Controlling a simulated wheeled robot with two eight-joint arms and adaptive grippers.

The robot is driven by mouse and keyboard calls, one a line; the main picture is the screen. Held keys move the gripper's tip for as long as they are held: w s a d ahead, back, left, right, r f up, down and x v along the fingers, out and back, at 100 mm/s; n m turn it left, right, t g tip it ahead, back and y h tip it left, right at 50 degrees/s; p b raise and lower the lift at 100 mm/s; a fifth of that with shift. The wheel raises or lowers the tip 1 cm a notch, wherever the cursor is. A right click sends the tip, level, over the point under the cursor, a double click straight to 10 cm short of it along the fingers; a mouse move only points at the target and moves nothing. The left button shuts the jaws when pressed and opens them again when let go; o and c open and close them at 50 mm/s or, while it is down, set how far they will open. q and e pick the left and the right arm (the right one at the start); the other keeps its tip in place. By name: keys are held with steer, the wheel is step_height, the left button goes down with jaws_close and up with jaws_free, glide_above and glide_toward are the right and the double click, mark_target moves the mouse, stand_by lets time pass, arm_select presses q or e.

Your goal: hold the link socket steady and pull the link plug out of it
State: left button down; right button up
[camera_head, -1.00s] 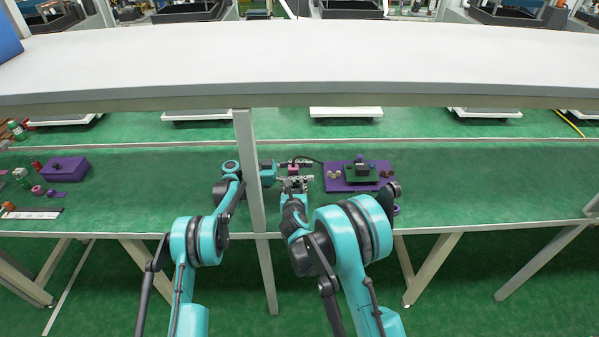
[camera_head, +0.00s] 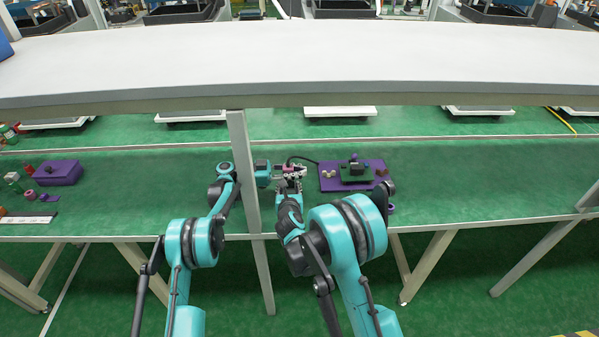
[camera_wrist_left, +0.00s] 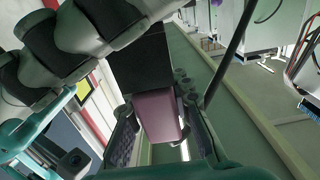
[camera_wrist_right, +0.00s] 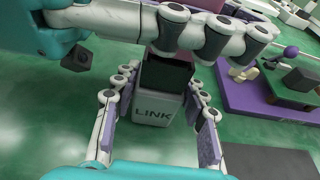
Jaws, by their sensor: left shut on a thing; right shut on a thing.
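A pink block (camera_wrist_left: 158,115), which looks like the link plug, is between the fingers of my left gripper (camera_head: 266,173); the gripper is shut on it. A dark part (camera_wrist_left: 140,65) adjoins the block in the left wrist view. A grey box marked LINK (camera_wrist_right: 155,105), which looks like the link socket, is between the purple-padded fingers of my right gripper (camera_head: 291,182), shut on it. Its upper face is dark. The grippers are close together beyond the post. I cannot tell how far the plug sits in the socket.
A black cable (camera_head: 303,158) arcs from the held parts toward a purple tray (camera_head: 326,183) with a green block on it. A white shelf (camera_head: 300,65) overhangs the green bench (camera_head: 460,185). Its post (camera_head: 246,180) stands by my left wrist. A purple box (camera_head: 57,173) is far left.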

arm_select(q)
steer(key=shift+r, duration=0.15)
steer(key=shift+r, duration=2.7)
arm_select(e)
steer(key=o, duration=1.3)
steer(key=shift+s, duration=0.1)
